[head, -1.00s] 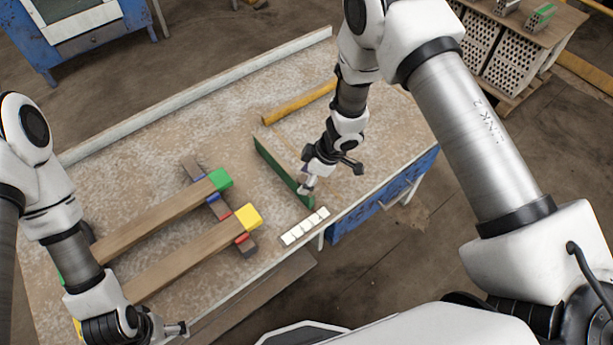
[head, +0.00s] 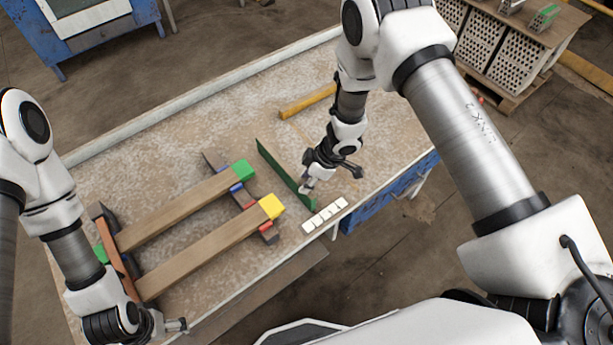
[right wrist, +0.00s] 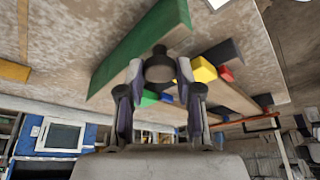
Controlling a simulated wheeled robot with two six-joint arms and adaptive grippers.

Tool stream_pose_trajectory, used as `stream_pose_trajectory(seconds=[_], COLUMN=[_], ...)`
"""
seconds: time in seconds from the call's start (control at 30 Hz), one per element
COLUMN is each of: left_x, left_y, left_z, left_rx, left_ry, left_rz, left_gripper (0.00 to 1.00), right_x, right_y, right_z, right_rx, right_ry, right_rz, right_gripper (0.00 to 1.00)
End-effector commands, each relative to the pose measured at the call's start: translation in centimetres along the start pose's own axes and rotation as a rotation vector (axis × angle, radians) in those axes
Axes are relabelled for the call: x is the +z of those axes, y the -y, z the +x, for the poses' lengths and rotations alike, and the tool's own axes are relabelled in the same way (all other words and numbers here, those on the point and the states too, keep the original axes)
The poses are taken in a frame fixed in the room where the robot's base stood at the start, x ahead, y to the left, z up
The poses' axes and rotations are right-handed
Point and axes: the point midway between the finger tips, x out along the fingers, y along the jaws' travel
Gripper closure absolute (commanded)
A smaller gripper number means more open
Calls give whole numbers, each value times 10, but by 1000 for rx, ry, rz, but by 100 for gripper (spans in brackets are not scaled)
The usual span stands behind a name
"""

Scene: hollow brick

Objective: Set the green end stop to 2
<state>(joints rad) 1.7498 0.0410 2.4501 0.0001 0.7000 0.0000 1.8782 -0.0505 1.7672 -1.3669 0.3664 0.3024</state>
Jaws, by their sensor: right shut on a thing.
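The green end stop (head: 286,174) is a long upright board on the workbench, running slantwise to the right of two wooden beams. My right gripper (head: 307,190) is at its near end. In the right wrist view a dark round knob (right wrist: 160,65) sits between the fingers, in front of the green end stop (right wrist: 140,45), and the gripper is shut on it. A white strip of several tiles (head: 325,215) lies at the bench's front edge; the board's near end points at its left-middle part. Its marks are unreadable. My left gripper (head: 178,325) is low left, its jaws unclear.
Two wooden beams, one green-tipped (head: 243,170) and one yellow-tipped (head: 271,206), lie on crossbars with blue and red pieces, left of the end stop. A yellow bar (head: 308,101) lies behind. The bench top to the right is clear. A rack of hollow bricks (head: 500,60) stands back right.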

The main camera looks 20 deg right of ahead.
Motion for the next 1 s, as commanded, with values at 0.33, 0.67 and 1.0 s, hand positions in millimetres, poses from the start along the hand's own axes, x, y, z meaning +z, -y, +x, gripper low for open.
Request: stream_pose_trajectory(seconds=[0.33, 0.67, 1.0], left_x=[0, 0, 0], left_y=[0, 0, 0], left_z=[0, 0, 0], left_rx=[0, 0, 0], left_ry=[0, 0, 0], left_rz=[1, 1, 1], left_gripper=[9, 9, 9], right_x=[-2, -2, -4], right_y=[-2, -2, 0], right_z=[-1, -20, -103], right_rx=[3, 5, 6], right_ry=[-4, -5, -4], right_rz=[0, 1, -1], right_gripper=[41, 41, 41])
